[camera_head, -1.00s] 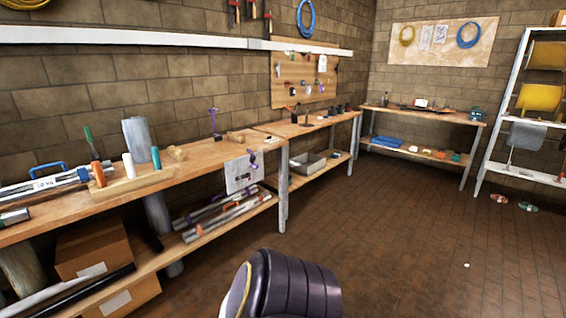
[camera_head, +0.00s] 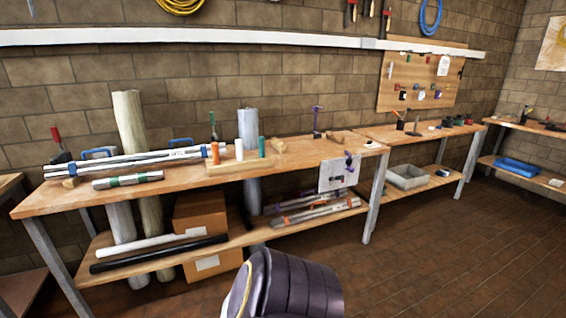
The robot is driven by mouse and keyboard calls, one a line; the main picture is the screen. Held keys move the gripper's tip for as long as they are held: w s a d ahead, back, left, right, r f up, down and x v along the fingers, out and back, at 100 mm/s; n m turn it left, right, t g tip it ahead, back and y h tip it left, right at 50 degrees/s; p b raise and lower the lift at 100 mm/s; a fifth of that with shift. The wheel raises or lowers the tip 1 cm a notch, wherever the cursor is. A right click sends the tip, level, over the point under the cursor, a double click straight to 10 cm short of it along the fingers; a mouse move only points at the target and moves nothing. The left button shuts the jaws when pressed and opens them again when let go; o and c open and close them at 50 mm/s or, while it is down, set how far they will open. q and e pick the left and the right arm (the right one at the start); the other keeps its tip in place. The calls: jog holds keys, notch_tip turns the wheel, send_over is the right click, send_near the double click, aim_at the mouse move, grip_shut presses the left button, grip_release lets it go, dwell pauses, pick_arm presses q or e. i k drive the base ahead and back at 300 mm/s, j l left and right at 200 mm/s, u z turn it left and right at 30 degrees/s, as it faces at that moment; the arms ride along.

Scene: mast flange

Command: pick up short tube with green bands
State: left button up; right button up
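The short tube with green bands (camera_head: 128,180) lies on the left part of the wooden workbench top (camera_head: 95,193), near its front edge. It is grey and lies roughly lengthwise along the bench, in front of a bundle of long silvery tubes (camera_head: 135,161). Nothing holds it. A dark, rounded part of my own body shows at the bottom middle of the view. Neither of my grippers is in view.
A wooden block with upright orange, white and teal pieces (camera_head: 239,166) stands right of the tube. Floor (camera_head: 430,260) at right front is clear.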

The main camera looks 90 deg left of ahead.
aim_at(98, 185)
jog(key=u, duration=4)
